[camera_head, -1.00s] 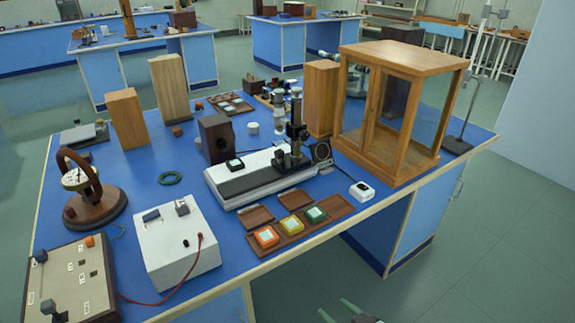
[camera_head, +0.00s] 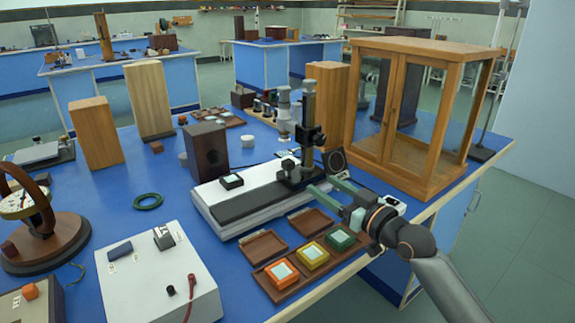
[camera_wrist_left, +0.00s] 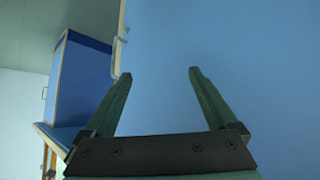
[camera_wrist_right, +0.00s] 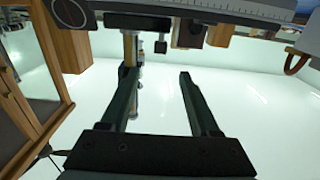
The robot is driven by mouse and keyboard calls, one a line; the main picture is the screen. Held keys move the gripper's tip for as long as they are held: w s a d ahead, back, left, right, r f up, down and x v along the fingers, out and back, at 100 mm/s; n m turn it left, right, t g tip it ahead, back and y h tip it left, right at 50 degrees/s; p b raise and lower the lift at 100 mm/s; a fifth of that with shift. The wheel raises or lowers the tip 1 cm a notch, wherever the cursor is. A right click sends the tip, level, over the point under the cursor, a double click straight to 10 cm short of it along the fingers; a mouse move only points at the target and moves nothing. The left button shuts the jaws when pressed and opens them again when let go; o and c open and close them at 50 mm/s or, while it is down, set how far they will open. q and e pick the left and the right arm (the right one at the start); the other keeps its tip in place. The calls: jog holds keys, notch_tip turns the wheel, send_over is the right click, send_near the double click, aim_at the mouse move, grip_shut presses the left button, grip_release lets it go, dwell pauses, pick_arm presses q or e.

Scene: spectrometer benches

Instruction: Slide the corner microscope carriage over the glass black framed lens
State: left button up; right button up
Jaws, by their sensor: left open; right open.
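The microscope (camera_head: 308,112) stands upright on its carriage (camera_head: 297,174), at the right end of a white base with a dark bed (camera_head: 250,203). The small black framed glass lens (camera_head: 231,181) lies on the bed to the left of the carriage, apart from it. My right gripper (camera_head: 321,184) is open, with its fingertips close to the right side of the carriage; I cannot tell if they touch. In the right wrist view its fingers (camera_wrist_right: 157,75) are apart with nothing clearly held. My left gripper (camera_wrist_left: 158,75) is open and empty in its wrist view, outside the head view.
A wooden glass cabinet (camera_head: 436,56) stands behind right of my right arm. A tray with orange, yellow and green framed pieces (camera_head: 313,255) lies in front. A dark round-faced piece (camera_head: 334,160) stands beside the carriage. A wooden box (camera_head: 206,150) stands behind the bed.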

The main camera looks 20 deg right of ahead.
aim_at(291, 165)
jog(key=b+x, duration=0.1)
jog(key=x, duration=1)
jog(key=shift+w+a+b, duration=0.15)
jog(key=shift+w+b, duration=0.15)
jog(key=shift+w, duration=0.1)
jog(key=shift+f, duration=0.1)
grip_shut()
dwell(0.8)
